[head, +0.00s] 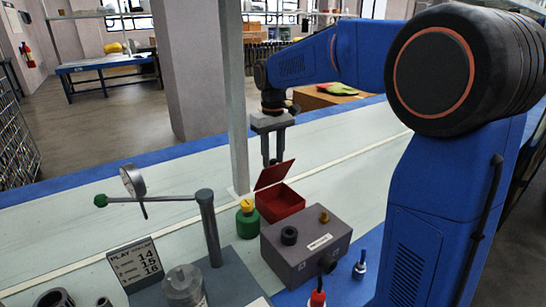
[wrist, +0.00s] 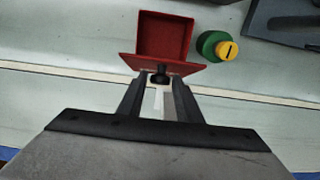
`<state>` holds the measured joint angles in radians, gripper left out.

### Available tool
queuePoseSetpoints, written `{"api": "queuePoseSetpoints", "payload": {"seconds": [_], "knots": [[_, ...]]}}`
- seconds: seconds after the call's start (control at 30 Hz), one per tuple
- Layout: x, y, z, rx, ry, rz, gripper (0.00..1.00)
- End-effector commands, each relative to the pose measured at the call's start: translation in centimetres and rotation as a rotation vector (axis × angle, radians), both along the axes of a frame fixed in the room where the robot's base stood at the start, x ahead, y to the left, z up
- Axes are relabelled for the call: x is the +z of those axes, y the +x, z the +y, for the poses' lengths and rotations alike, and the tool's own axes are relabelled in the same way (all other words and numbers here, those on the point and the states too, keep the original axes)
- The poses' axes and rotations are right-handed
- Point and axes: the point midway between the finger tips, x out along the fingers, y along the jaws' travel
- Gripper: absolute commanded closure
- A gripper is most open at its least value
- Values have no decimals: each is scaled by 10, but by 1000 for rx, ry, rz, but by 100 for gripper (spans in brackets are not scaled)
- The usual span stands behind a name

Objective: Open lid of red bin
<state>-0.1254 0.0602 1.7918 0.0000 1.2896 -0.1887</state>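The red bin (head: 281,204) stands on the pale bench surface, and its open inside shows in the wrist view (wrist: 165,34). Its red lid (head: 273,174) stands raised and tilted at one edge. In the wrist view the lid (wrist: 195,66) is seen almost edge-on, with a black knob (wrist: 160,79) on its outer side. My gripper (head: 272,163) points down at the lid. In the wrist view its fingertips (wrist: 160,75) stand apart on either side of the knob. I cannot tell whether they touch it. In the head view the knob does not show.
A green bottle with a yellow cap (head: 246,219) stands left of the bin. A grey box (head: 308,250) with knobs stands in front. A post with a horizontal arm (head: 208,228) and gauge rises at left. The bench behind the bin is clear.

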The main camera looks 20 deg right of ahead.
Motion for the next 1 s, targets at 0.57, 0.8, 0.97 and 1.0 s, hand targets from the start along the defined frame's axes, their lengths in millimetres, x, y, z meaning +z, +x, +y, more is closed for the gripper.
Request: {"api": "queuePoseSetpoints", "payload": {"seconds": [0.57,0.8,0.97,1.0], "knots": [[2,13,5,2,-27,91,100],[3,17,6,1,-41,127,100],[3,17,6,0,-41,127,100],[3,17,6,0,-41,127,100]]}}
